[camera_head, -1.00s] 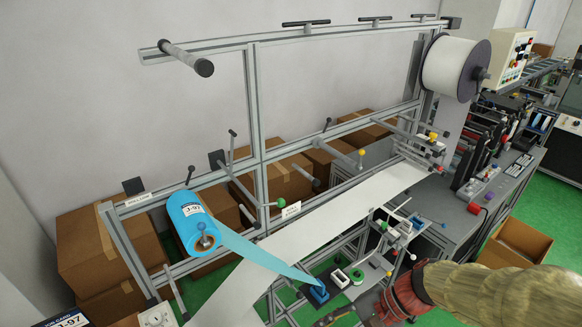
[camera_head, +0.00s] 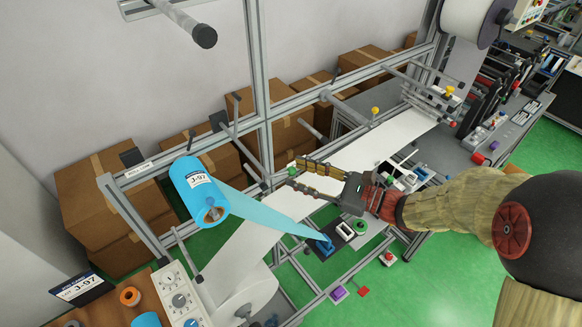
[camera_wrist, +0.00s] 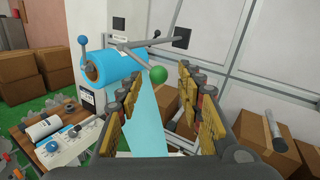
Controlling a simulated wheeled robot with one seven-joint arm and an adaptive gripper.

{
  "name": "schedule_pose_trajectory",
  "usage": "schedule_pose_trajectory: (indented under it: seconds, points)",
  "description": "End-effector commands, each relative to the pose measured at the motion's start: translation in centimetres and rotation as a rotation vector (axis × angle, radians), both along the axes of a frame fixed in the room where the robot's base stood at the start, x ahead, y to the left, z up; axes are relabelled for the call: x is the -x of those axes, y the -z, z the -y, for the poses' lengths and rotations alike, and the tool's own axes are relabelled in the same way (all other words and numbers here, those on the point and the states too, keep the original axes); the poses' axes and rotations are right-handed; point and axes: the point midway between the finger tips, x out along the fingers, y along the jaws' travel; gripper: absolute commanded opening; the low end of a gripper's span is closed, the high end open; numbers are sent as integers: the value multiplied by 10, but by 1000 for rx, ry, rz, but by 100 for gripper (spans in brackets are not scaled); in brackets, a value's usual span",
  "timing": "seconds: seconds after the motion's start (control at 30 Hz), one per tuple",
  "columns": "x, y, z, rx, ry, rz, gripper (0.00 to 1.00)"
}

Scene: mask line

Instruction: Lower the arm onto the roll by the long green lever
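The blue roll (camera_head: 198,190), labelled J-97, hangs on its spindle at the left of the frame, with a blue web running down from it. It also shows in the wrist view (camera_wrist: 114,74), left of my fingers. The green ball knob of the lever (camera_head: 292,171) is right of the roll; the wrist view shows the green knob (camera_wrist: 158,74) on a thin dark rod. My gripper (camera_head: 300,174) is open and empty, its fingertips close to the knob. In the wrist view the knob lies in the gap between the fingers; I see no grip on it.
Grey frame posts (camera_head: 258,90) and rails stand behind the knob. A white web (camera_head: 365,150) runs beneath my gripper. Cardboard boxes (camera_head: 100,195) line the wall. A control box with dials (camera_head: 180,298) stands at the lower left. Green floor is open at the lower right.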

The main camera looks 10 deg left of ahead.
Motion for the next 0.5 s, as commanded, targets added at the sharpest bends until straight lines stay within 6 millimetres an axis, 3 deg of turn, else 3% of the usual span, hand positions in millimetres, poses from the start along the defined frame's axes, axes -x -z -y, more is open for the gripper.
schedule_pose_trajectory:
  seconds: [0.2, 0.5]
  points:
    - [-5, -1, -25, 0, -2, -1, 37]
    - [-6, 1, -30, 1, 0, 0, 37]
